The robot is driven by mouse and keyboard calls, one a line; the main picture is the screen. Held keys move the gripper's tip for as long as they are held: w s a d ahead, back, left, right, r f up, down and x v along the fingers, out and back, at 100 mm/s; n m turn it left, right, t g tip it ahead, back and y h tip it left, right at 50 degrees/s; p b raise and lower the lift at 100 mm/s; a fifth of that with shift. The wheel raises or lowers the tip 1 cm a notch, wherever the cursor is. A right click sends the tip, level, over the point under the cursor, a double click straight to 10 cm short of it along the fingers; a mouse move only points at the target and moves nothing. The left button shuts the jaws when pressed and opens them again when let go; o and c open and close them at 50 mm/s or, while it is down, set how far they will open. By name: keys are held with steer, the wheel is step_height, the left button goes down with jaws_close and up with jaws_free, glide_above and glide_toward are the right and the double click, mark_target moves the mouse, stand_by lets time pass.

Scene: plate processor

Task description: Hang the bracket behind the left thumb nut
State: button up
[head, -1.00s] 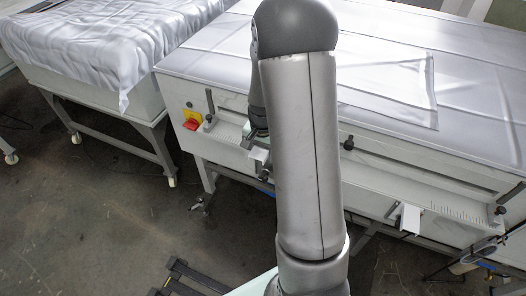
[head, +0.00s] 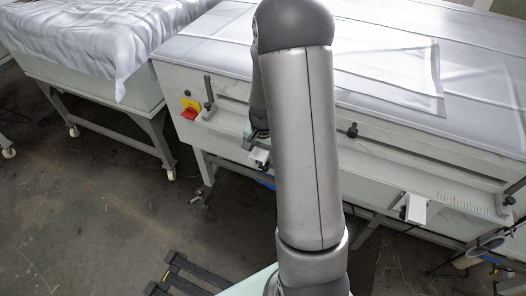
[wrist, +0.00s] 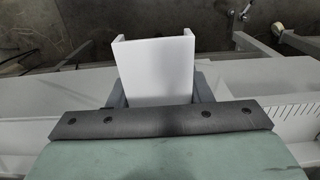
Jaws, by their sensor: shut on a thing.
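The white bracket (wrist: 157,65) is in my gripper (wrist: 160,92), between its two grey fingers in the wrist view. In the head view the bracket (head: 259,158) shows just left of my arm, low in front of the machine's front rail. My gripper (head: 257,143) is shut on it. My arm hides part of the rail.
A second white bracket (head: 415,208) is at the rail's right part. Other dark knobs are at mid-rail (head: 352,131) and the right end (head: 508,200). A red-yellow switch (head: 188,111) sits at the left corner. A cloth-covered table (head: 90,50) stands left.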

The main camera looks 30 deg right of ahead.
steer(key=shift+f+b, duration=1.15)
steer(key=shift+f, duration=0.5)
steer(key=shift+f, duration=0.25)
steer(key=o, duration=1.1)
steer(key=shift+o, duration=0.2)
step_height(320, 180, up, 18)
steer(key=f+b, duration=0.1)
steer(key=s+a+n, duration=0.5)
steer(key=s+a, duration=0.1)
steer(key=s, duration=0.3)
steer(key=s+a+n, duration=0.5)
steer(key=s+a, duration=0.2)
steer(key=s, duration=0.3)
steer(key=shift+s+a+r+n, duration=0.25)
steer(key=shift+s+a+n, duration=0.05)
